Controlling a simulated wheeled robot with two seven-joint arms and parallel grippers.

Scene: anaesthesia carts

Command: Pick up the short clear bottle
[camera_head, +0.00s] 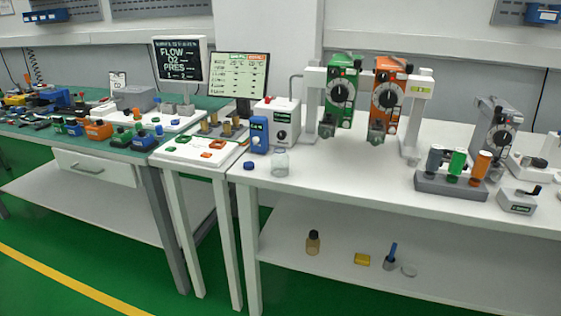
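The short clear bottle (280,163) stands upright near the front left of the white table, in front of a white box-shaped device. It looks empty and see-through, and no lid shows on it. A small blue cap (249,165) lies on the table to its left. Neither of my grippers shows in the head view.
A blue device (258,135) and a white device (283,122) stand close behind the bottle. Green (342,92) and orange (388,95) vaporizers hang on a white frame further right. The tabletop (345,185) right of the bottle is clear. A brown bottle (313,242) stands on the lower shelf.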

